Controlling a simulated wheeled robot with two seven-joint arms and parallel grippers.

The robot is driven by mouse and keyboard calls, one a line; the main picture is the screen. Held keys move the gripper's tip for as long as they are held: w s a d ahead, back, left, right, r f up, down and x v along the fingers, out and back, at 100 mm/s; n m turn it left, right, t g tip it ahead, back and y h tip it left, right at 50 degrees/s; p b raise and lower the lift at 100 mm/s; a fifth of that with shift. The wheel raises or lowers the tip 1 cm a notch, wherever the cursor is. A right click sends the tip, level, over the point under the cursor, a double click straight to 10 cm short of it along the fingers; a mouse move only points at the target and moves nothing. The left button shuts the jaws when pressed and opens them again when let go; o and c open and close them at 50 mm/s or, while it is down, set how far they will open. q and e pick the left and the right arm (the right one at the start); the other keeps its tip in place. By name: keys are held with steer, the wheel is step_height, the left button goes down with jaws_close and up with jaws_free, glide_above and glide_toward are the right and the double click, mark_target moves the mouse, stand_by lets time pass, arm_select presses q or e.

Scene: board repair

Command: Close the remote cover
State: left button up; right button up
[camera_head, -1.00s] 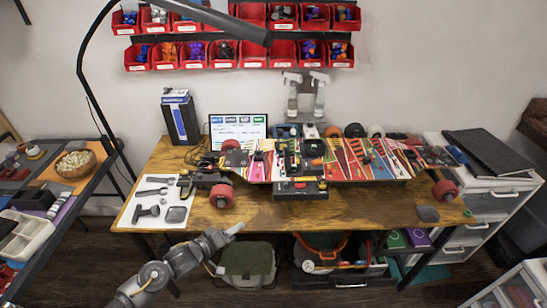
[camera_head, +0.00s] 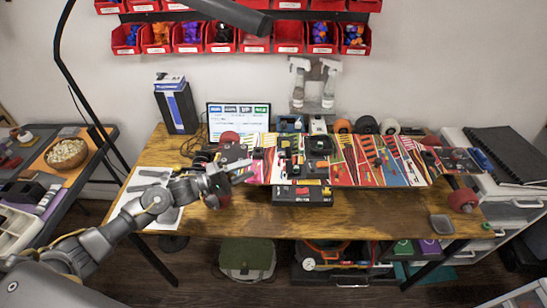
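A long, colourfully striped skateboard (camera_head: 349,171) lies across the wooden table, with small dark parts on its top. I cannot make out a remote or its cover for certain among them. A dark box with a red mark (camera_head: 303,195) is at the front middle of the board. My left gripper (camera_head: 245,172) is over the board's left end, with its fingers apart and nothing seen between them. Whether it touches the board is unclear. My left arm hides part of the white tool sheet (camera_head: 136,208). My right gripper is not in view.
A lit screen (camera_head: 239,119) and a dark blue box (camera_head: 177,106) stand behind the board. Spray bottles (camera_head: 328,88) stand at the back. A small grey dish (camera_head: 441,224) lies front right. Table surface (camera_head: 370,220) in front of the board is mostly clear.

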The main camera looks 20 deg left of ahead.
arm_select(q)
steer(key=p+x, duration=0.2)
steer(key=x, duration=0.6)
steer(key=shift+w+d, duration=0.25)
steer(key=shift+w, duration=0.1)
steer(key=shift+w+d, duration=0.25)
steer(key=shift+d, duration=0.05)
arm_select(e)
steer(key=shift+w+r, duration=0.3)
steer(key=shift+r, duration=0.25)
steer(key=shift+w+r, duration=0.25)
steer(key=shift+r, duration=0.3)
arm_select(q)
jaws_close()
